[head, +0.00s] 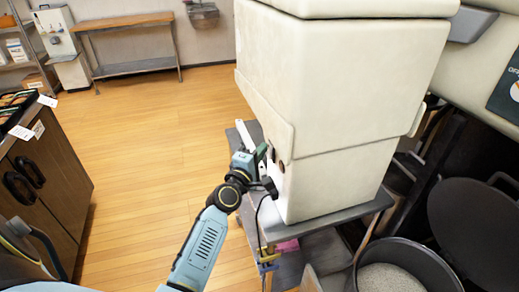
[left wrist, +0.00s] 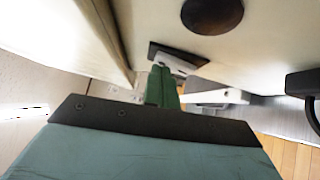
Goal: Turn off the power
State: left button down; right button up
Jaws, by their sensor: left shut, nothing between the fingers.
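A large cream machine (head: 325,90) stands on a dark grey table. My left gripper (head: 265,152) is at the left side of its lower part. Its green fingers are shut together and empty in the left wrist view (left wrist: 162,85). Their tips are close to a small dark plate with a pale part (left wrist: 175,58) on the machine's face; I cannot tell if they touch it. A round dark brown knob (left wrist: 212,14) is on the same face, just beyond and right of the fingers. My right gripper is not in view.
A dark panel with a round dial (head: 514,90) marked "OFF" is at the right edge. A large pot (head: 400,262) with pale grains stands at the lower right. A wooden cabinet (head: 62,185) is at the left. The wooden floor between is clear.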

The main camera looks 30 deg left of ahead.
pick_arm(q)
jog(key=s+a+r+p, duration=0.1)
jog(key=s, duration=1.2)
jog(key=shift+a+r, duration=0.15)
jog(key=shift+a, duration=0.25)
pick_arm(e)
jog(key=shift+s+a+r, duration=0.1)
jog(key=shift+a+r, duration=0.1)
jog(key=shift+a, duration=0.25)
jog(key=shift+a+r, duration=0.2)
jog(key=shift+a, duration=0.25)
